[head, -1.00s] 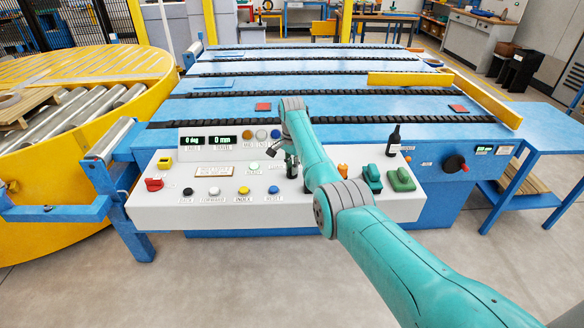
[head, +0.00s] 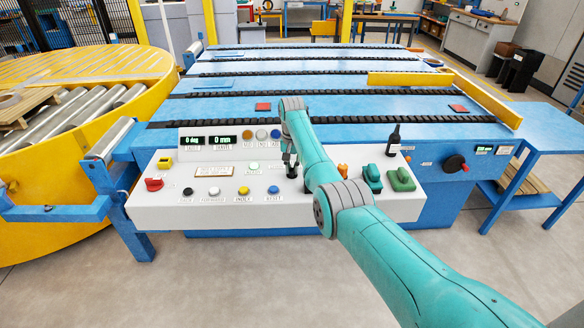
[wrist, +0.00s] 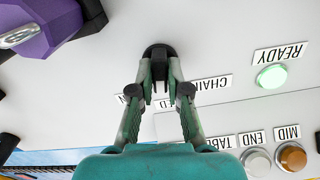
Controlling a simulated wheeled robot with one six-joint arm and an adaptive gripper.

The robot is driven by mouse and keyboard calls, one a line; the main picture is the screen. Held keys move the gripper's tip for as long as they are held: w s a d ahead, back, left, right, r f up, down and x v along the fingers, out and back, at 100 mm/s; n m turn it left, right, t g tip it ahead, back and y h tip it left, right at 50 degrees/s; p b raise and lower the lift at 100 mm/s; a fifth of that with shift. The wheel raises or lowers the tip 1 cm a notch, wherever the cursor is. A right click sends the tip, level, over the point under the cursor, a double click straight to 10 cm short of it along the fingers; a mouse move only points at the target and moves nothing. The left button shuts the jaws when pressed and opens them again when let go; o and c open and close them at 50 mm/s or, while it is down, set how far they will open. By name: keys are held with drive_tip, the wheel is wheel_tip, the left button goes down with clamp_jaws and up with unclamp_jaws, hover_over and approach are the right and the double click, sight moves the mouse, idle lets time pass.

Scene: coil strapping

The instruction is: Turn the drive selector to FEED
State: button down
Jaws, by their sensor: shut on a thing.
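A black selector knob (wrist: 158,52) stands on the pale console and also shows under my gripper in the head view (head: 291,173). My gripper (wrist: 159,68) is shut on the knob, one finger on each side. Upside-down labels lie close behind it in the wrist view: CHAIN (wrist: 212,84) is partly covered, one ending in ED (wrist: 163,104) shows between the fingers, and the third is mostly hidden. My fingers hide much of the knob, and I cannot tell which label it points to.
A lit green READY lamp (wrist: 272,76) and several other lamps sit near the knob. A purple part with a metal ring (wrist: 40,22) is close by in the wrist view. Push buttons (head: 244,190) line the console front.

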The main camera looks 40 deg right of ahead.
sight(292, 168)
drive_tip(key=shift+n, duration=1)
drive_tip(key=c, duration=1.1)
unclamp_jaws()
drive_tip(key=shift+c, duration=0.2)
drive_tip(key=shift+r, duration=0.1)
wheel_tip(292, 168, up, 12)
